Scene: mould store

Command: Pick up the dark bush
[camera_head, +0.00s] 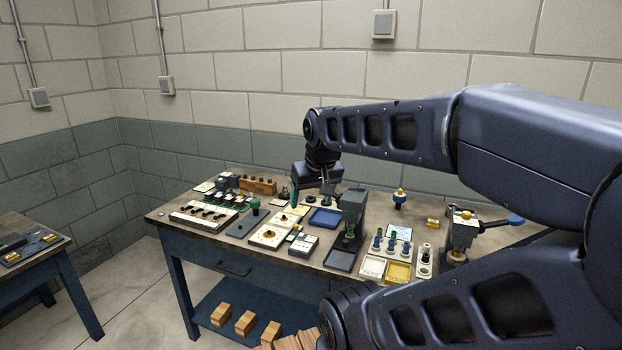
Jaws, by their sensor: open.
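My gripper (311,197) hangs pointing down over the back middle of the workbench (158,214), with its fingers apart. I see nothing held between them. A small dark cylindrical piece (284,193) stands just left of the gripper; it is too small to tell whether it is the dark bush. Other small dark round pieces (425,250) sit in a pale upright-slotted holder at the right of the bench. Several dark pieces also lie on a long pale tray (187,217) at the left. What is directly behind the gripper is hidden.
A dark press-like stand (353,205) rises right of the gripper, with a grey tray (340,260) before it. A blue tray (325,218) lies close by. Blue-based pegs (391,246), a yellow tray (398,272) and another bench device (461,235) crowd the right.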

